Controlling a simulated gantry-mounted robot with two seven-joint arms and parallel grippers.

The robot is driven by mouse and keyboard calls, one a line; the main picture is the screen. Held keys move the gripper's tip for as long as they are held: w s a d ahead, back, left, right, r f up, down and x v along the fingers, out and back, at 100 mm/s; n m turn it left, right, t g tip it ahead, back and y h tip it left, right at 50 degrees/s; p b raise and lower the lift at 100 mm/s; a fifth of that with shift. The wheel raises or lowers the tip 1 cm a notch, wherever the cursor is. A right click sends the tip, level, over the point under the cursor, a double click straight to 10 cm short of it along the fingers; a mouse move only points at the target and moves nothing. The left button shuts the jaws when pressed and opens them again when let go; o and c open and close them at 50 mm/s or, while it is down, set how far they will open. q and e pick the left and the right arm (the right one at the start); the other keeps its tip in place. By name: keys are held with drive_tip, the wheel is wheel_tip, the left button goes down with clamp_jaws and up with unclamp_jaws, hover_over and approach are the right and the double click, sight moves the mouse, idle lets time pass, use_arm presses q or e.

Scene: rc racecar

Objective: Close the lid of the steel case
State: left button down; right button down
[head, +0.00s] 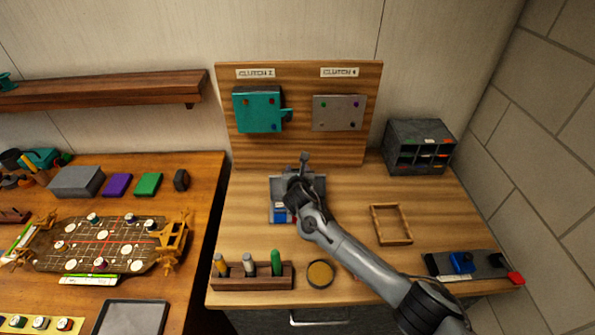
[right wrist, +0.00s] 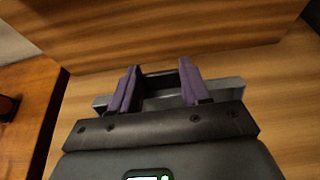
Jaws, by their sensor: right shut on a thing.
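The steel case (head: 275,212) is a small grey box on the right-hand bench, below the pegboard-like panel. A blue item and a white label show at its front, and my right arm covers much of it. My right gripper (head: 304,160) is at the back of the case. In the right wrist view its purple fingers (right wrist: 160,72) stand on a grey metal edge (right wrist: 222,88), which looks like the case's lid, and are shut on it. The lid's exact angle is hidden by my gripper. My left gripper is not in view.
The upright wooden panel (head: 234,147) with a teal plate (head: 257,110) and a grey plate (head: 337,113) stands close behind. A pen rack (head: 240,283), round tin (head: 320,273), wooden frame (head: 376,223) and drawer cabinet (head: 403,133) surround the case. Bare bench lies left of it.

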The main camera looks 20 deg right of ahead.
drive_tip(key=shift+s, duration=0.1)
drive_tip(key=s+t, duration=0.1)
drive_tip(key=s+t+p, duration=0.1)
drive_tip(key=s, duration=0.1)
drive_tip(key=s+a+t+h+p, duration=0.1)
drive_tip(key=s+t, duration=0.1)
drive_tip(key=shift+a+r, duration=0.1)
drive_tip(key=shift+r, duration=0.2)
drive_tip(key=shift+s+f, duration=0.1)
drive_tip(key=shift+f, duration=0.05)
drive_tip(key=shift+f, duration=0.2)
idle(0.9)
